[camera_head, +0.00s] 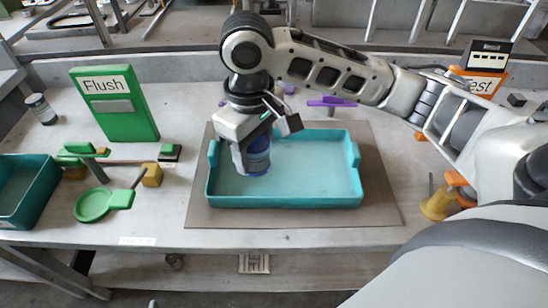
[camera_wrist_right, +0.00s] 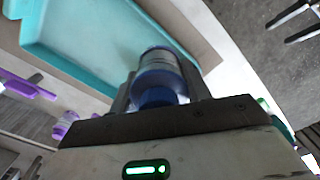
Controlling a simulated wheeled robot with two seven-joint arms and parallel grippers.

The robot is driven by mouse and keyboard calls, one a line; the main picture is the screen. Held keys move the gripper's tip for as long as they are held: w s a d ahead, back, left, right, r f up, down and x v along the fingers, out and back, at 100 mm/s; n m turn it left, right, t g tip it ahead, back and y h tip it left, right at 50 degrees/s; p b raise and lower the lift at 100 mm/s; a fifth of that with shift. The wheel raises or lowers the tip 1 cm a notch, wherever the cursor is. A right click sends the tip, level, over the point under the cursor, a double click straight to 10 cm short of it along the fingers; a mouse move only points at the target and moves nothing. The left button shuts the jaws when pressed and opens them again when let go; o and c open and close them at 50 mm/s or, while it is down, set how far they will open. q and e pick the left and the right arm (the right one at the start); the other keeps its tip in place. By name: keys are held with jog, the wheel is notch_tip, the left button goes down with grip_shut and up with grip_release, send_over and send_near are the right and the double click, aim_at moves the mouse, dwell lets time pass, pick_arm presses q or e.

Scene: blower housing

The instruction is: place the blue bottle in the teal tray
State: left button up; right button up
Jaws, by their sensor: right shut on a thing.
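The blue bottle (camera_head: 258,155) is in my right gripper (camera_head: 250,158), over the left part of the teal tray (camera_head: 285,202). The gripper is shut on it. In the right wrist view the bottle (camera_wrist_right: 158,75) sits between the two fingers, its blue end nearest the camera, and the teal tray (camera_wrist_right: 70,52) shows beyond it. The tray lies on a brown mat and looks empty inside. I cannot tell whether the bottle touches the tray floor. My left gripper does not show.
A green Flush sign (camera_head: 115,105), a small dark jar (camera_head: 41,108) and a second teal bin (camera_head: 22,190) stand at the left. A green round-ended tool (camera_head: 92,204) lies near the bin. A purple piece (camera_head: 332,101) is behind the tray. A yellow cone-like part (camera_head: 437,205) is at right.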

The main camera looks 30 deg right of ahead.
jog(key=s+a+r+n+b, duration=0.1)
jog(key=s+a+n, duration=0.2)
jog(key=n, duration=1.3)
jog(key=s+a+r+n+b, duration=0.1)
jog(key=s+a+n, duration=0.25)
jog(key=n, duration=1.35)
jog(key=w+d+f, duration=0.1)
jog(key=d, duration=0.1)
jog(key=w+d+f, duration=0.1)
jog(key=w+d, duration=0.1)
jog(key=d, duration=0.1)
jog(key=w+d+f, duration=0.2)
jog(key=shift+w+d, duration=0.25)
send_over(271, 182)
jog(key=f, duration=0.4)
jog(key=shift+s+a+f+b, duration=0.25)
jog(key=shift+a+f+b, duration=0.1)
jog(key=shift+f, duration=0.05)
jog(key=shift+w+d+f, duration=0.15)
jog(key=shift+d+f, duration=0.05)
jog(key=shift+f, duration=0.15)
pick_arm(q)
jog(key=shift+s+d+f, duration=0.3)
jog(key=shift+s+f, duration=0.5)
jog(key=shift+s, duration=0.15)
pick_arm(e)
jog(key=shift+w+d+f, duration=0.15)
jog(key=shift+f, duration=1.55)
jog(key=shift+f, duration=0.1)
